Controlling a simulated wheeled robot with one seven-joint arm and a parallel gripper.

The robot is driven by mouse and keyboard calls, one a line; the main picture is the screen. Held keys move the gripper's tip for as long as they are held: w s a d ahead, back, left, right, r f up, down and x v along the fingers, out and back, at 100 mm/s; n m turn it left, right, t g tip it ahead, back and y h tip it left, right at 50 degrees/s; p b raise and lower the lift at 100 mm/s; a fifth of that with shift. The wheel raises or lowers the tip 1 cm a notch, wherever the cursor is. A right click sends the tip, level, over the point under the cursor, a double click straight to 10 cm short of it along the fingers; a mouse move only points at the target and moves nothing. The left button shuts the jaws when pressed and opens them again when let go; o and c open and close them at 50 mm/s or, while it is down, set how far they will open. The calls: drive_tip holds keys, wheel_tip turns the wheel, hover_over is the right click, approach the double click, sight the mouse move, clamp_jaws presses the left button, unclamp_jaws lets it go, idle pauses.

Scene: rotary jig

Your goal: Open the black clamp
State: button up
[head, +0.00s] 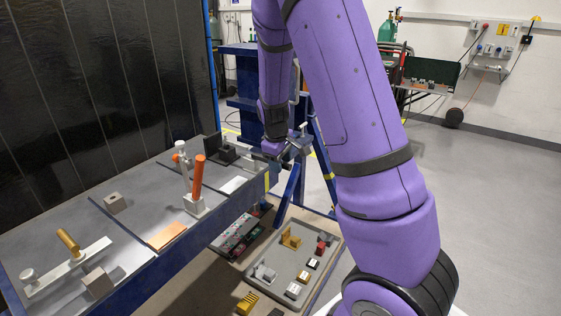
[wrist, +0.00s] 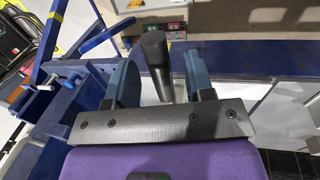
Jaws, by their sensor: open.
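The black clamp (head: 228,152) stands at the far end of the bench in the head view, partly hidden behind my arm and gripper. In the wrist view its thick black handle (wrist: 155,52) stands between my two finger pads, with a gap on each side. A paler metal part shows below the handle. My gripper (wrist: 160,76) is open, with one blue-grey pad left of the handle and one right of it. In the head view my gripper (head: 287,149) is at the bench's far end, small and partly hidden by my arm.
An orange-handled clamp (head: 198,176) stands upright on the middle of the bench (head: 190,240). A gold-handled clamp (head: 69,242) lies at the near left beside metal blocks. A grey tray (head: 328,262) of small parts lies below. A dark panel (head: 100,80) rises behind the bench.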

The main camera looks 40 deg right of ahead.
clamp_jaws()
drive_tip(key=shift+r, duration=0.2)
drive_tip(key=shift+w+a+r+g+h, duration=0.1)
drive_tip(key=shift+w+r+g+h, duration=0.15)
drive_tip(key=shift+r+g, duration=0.3)
drive_tip(key=shift+w+r+g+h, duration=0.15)
drive_tip(key=shift+r+g+h, duration=0.1)
drive_tip(key=shift+r+g, duration=0.3)
drive_tip(key=r+g, duration=0.1)
drive_tip(key=w+g+h, duration=0.1)
drive_tip(key=r+g, duration=0.1)
drive_tip(key=shift+w+a+r+n+g, duration=0.25)
drive_tip(key=shift+r+n+g, duration=0.05)
drive_tip(key=w+r+g+h, duration=0.1)
drive_tip(key=g, duration=0.1)
drive_tip(key=w+a+r+g+h, duration=0.1)
drive_tip(key=w+r+g, duration=0.1)
drive_tip(key=shift+w+a+n+g, duration=0.2)
drive_tip(key=shift+n+g, duration=0.1)
drive_tip(key=shift+g, duration=0.1)
drive_tip(key=c, duration=0.8)
unclamp_jaws()
drive_tip(key=shift+w+a+r+h, duration=0.1)
drive_tip(key=shift+w+h, duration=0.2)
drive_tip(key=shift+w, duration=0.1)
drive_tip(key=shift+c, duration=0.2)
drive_tip(key=o, duration=0.8)
drive_tip(key=shift+o, duration=0.2)
drive_tip(key=shift+s, duration=0.1)
